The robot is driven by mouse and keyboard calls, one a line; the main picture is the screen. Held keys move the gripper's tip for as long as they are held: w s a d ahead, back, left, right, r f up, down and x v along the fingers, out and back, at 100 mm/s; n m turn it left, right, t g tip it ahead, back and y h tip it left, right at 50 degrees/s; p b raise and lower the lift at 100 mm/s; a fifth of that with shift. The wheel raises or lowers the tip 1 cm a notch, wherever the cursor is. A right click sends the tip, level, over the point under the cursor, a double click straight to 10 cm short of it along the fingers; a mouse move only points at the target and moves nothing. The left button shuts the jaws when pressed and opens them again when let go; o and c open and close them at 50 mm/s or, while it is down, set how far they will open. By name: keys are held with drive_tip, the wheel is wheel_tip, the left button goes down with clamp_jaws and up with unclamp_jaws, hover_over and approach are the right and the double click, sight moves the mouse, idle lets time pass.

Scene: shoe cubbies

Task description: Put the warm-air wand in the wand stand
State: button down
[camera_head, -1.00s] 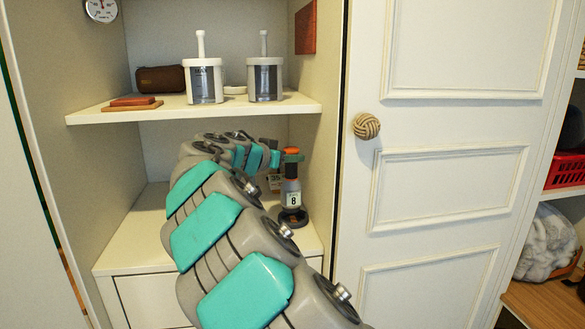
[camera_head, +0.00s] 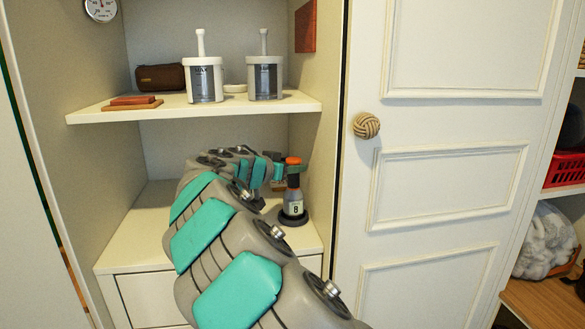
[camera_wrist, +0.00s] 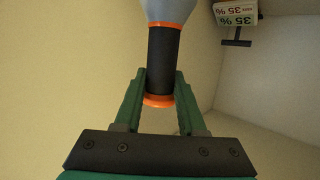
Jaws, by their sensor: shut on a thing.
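The warm-air wand (camera_head: 293,181) stands upright at the right of the lower cubby, with an orange top end, a dark grip and a greyish body. In the wrist view its black grip (camera_wrist: 163,60) sits between the green fingers of my gripper (camera_wrist: 159,78), which is shut on it. The orange end ring shows nearest the camera. The dark round base of the wand stand (camera_head: 293,219) is directly under the wand, and a white label with an 8 shows just above it. I cannot tell whether the wand is fully seated. The stand is hidden in the wrist view.
The shelf above (camera_head: 150,111) holds two white-and-grey pots (camera_head: 203,82), a brown case (camera_head: 160,78) and reddish blocks. The cubby's right wall is close beside the wand. A white door (camera_head: 450,180) stands to the right.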

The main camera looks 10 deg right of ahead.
drive_tip(key=shift+f, duration=0.15)
drive_tip(key=c, duration=0.5)
unclamp_jaws()
drive_tip(key=shift+r, duration=0.2)
drive_tip(key=b+v, duration=0.1)
drive_tip(key=v, duration=1.1)
drive_tip(key=shift+b, duration=0.4)
